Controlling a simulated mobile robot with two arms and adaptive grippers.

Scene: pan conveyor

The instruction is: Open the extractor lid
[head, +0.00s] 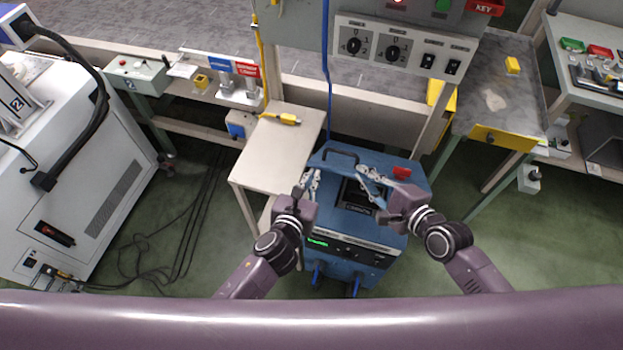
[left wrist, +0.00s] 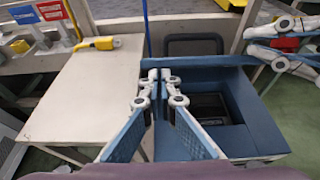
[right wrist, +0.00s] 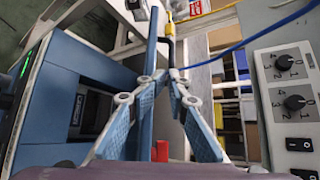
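The extractor (head: 330,224) is a blue box with a green display on its front. Its top is open, and a dark cavity shows there; the cavity also shows in the left wrist view (left wrist: 210,108). The blue lid (right wrist: 153,30) stands up at the back, seen edge-on in the right wrist view, with a black handle (head: 341,153) on its far side. My left gripper (head: 309,180) is above the extractor's left edge, fingertips together, empty. My right gripper (head: 368,175) is at the lid's right part, fingertips close together; whether they touch the lid is unclear.
A beige table (head: 280,150) with a yellow tool stands directly left of the extractor. A control panel (head: 398,48) with knobs and switches hangs above and behind. A blue cable (head: 326,70) hangs behind the lid. Green floor is free to the right.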

